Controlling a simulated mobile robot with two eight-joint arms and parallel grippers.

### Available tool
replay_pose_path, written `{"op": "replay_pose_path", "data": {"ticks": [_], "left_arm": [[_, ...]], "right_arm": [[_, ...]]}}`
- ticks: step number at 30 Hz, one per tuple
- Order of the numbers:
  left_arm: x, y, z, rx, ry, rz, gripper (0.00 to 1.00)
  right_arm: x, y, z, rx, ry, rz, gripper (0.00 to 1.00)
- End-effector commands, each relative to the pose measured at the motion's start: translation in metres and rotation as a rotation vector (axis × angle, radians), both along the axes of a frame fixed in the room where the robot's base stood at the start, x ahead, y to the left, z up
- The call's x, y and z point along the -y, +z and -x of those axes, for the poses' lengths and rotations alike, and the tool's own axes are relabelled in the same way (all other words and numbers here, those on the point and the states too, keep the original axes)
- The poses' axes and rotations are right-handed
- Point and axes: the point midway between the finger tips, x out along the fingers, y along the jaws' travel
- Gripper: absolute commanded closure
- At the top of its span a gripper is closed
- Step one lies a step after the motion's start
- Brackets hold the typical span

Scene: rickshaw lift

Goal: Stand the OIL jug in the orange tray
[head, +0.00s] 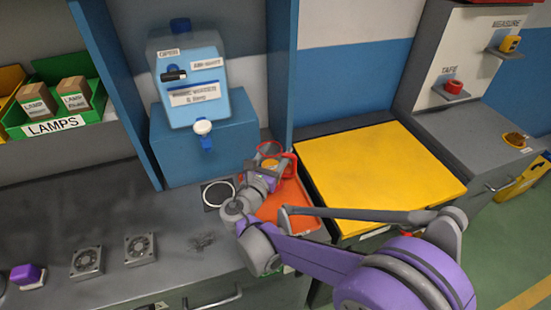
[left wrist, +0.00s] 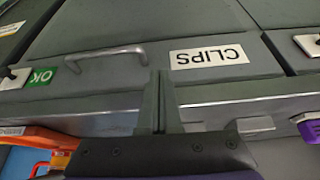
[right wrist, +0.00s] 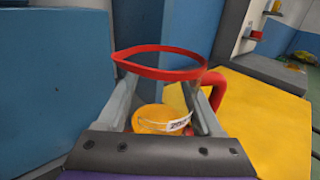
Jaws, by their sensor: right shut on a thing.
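The OIL jug (right wrist: 160,62) has a red rim, a red handle and a yellow part with a partly readable label. In the head view the jug (head: 291,163) is upright or nearly so at the back of the orange tray (head: 295,215). My right gripper (head: 266,168) is shut on the jug; its fingers flank it in the right wrist view. The gripper hides the jug's base, so I cannot tell whether it touches the tray. My left gripper (left wrist: 158,100) is shut and empty in front of the grey drawers. A strip of the tray (left wrist: 40,138) shows there too.
A blue dispenser (head: 190,80) stands on a blue block behind left. A yellow-topped surface (head: 375,170) adjoins the tray on the right. A ringed dark pad (head: 218,194), fans (head: 140,248) and a purple object (head: 26,275) lie left on the grey counter.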

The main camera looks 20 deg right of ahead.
Motion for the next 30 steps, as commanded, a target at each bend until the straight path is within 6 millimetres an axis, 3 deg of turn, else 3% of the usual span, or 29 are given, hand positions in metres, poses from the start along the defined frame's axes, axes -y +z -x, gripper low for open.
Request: {"op": "replay_pose_path", "data": {"ticks": [4,16,17,18,21,30], "left_arm": [[0.000,-0.003,0.001,-0.001,0.000,0.000,1.00],[0.000,-0.007,0.001,-0.003,0.000,0.000,1.00],[0.000,-0.006,0.001,-0.002,0.000,0.000,1.00],[0.000,-0.006,0.001,-0.002,0.000,0.000,1.00],[0.000,-0.005,0.001,-0.002,0.000,0.000,1.00],[0.000,-0.004,0.001,-0.002,0.000,0.000,1.00]], "right_arm": [[0.000,-0.017,0.000,0.000,0.000,0.000,1.00],[0.000,-0.023,0.000,-0.001,0.000,0.001,1.00],[0.000,-0.022,0.000,0.000,0.000,0.000,0.27],[0.000,-0.021,0.000,0.000,0.000,0.000,0.20],[0.000,-0.021,0.000,0.000,0.000,0.000,0.03],[0.000,-0.020,0.000,0.000,0.000,0.000,0.03]]}}
